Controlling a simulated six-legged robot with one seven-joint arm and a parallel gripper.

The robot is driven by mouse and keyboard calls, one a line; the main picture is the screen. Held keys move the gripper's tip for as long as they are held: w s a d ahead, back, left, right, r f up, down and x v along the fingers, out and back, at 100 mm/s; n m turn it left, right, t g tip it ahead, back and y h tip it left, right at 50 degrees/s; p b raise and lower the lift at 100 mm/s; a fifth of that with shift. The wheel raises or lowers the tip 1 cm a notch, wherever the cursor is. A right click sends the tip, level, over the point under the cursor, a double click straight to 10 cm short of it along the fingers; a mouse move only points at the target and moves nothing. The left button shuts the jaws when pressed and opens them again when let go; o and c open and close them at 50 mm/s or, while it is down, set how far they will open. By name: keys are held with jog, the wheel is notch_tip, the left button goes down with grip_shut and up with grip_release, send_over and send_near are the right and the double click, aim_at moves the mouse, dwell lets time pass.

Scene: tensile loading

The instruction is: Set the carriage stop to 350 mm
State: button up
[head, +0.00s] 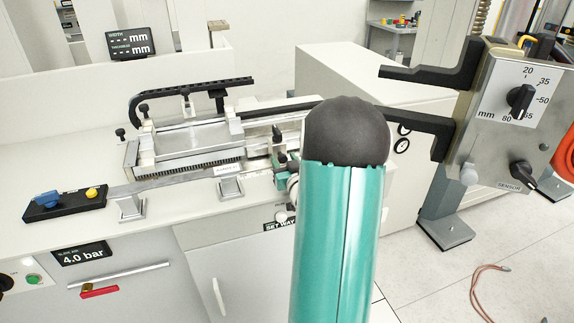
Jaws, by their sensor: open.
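A light metal bench device (180,137) stands on the white counter at left centre. It has a dark toothed strip (195,164) along its front and a black ridged cable chain (200,86) above. I cannot tell which part is the carriage stop, and no 350 mm mark is readable. Small teal and dark parts (281,161) show at its right end; I cannot tell whether they belong to the device or to my wrist. My teal arm link with its black cap rises in front and hides what is behind it. I cannot make out my gripper.
At right, a metal panel (500,135) carries a black millimetre knob (521,99), a sensor knob (522,175) and two black arms reaching left. A blue-and-yellow control box (66,203) sits at the counter's left. A display (131,43) stands behind. A hose (480,290) lies on the floor.

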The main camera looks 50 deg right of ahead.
jog(key=v, duration=1.3)
jog(key=shift+s+a, duration=0.15)
jog(key=shift+s, duration=0.2)
jog(key=shift+w, duration=0.1)
